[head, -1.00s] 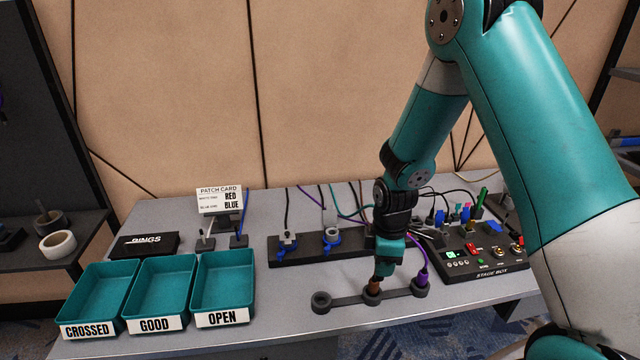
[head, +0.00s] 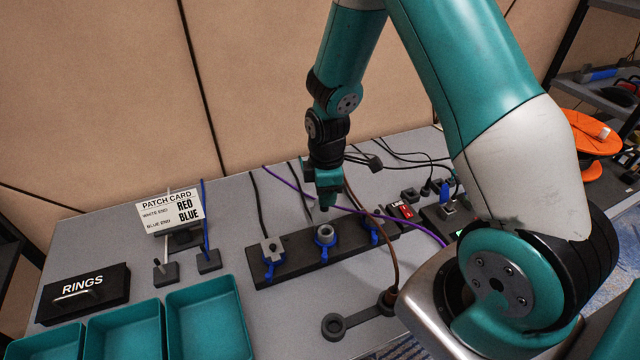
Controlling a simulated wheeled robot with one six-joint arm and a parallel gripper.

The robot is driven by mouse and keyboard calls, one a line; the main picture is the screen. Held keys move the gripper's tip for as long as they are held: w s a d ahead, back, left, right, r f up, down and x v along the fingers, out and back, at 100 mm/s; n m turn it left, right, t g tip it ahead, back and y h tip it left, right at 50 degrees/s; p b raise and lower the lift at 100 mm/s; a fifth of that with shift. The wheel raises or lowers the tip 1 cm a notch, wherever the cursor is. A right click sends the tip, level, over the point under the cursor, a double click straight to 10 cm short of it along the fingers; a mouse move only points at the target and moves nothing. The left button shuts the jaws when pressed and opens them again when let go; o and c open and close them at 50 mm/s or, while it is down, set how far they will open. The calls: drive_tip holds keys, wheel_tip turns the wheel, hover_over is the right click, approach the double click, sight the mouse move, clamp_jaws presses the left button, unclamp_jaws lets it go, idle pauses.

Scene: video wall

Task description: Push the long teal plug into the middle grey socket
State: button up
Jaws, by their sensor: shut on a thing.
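My gripper (head: 325,198) points down above the middle grey socket (head: 325,232), a round grey ring with blue parts on the dark strip. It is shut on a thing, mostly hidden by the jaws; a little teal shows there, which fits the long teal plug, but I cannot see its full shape. A small dark tip points at the socket, with a small gap seeming to remain between them. The left socket (head: 272,247) has a square grey top. The right socket (head: 372,228) is partly hidden by cables.
A purple cable crosses behind the gripper. Teal trays (head: 205,310), the rings box (head: 83,292) and the patch card (head: 170,210) stand left. A stage box is partly hidden by my arm.

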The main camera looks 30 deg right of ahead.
sight(326, 209)
drive_tip(key=shift+s+f+b, duration=0.1)
drive_tip(key=shift+f+b, duration=2.2)
drive_tip(key=shift+f, duration=0.75)
drive_tip(key=shift+d, duration=0.2)
drive_tip(key=shift+f, duration=0.3)
drive_tip(key=shift+f+b, duration=0.4)
drive_tip(key=shift+f, duration=0.05)
drive_tip(key=shift+f, duration=0.2)
drive_tip(key=shift+f+b, duration=0.3)
drive_tip(key=shift+f, duration=0.05)
drive_tip(key=shift+f, duration=0.25)
drive_tip(key=shift+f+b, duration=0.35)
drive_tip(key=shift+b, duration=0.05)
